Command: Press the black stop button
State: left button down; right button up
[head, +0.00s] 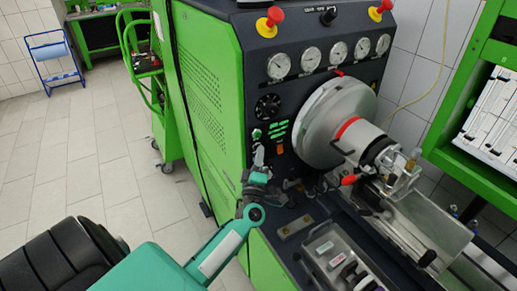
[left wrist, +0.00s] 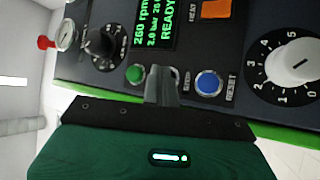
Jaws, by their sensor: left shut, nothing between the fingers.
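The black stop button cannot be made out in either view. In the left wrist view my left gripper (left wrist: 161,86) is shut and empty, its fingertips over the panel between a green button (left wrist: 135,73) and a blue button (left wrist: 208,83). The fingers cover the panel there, and I cannot tell whether they touch it. A small label partly shows between the fingers and the blue button. In the head view my left gripper (head: 259,156) is at the front panel, just below the green button (head: 256,133). My right gripper is not in view.
An orange switch (left wrist: 216,9), a lit display (left wrist: 156,22) reading READY and a numbered dial (left wrist: 297,63) surround the fingers. A black knob (head: 268,106) and pressure gauges (head: 281,65) are higher up. A large metal drum (head: 315,125) stands right of the panel.

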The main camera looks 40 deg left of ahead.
pick_arm(q)
jog(key=shift+s+d, duration=0.4)
jog(key=shift+d, duration=0.4)
jog(key=d, duration=0.1)
jog(key=s+d+p, duration=0.1)
jog(key=d, duration=0.1)
jog(key=s+d, duration=0.1)
jog(key=shift+d, duration=0.3)
dwell(0.7)
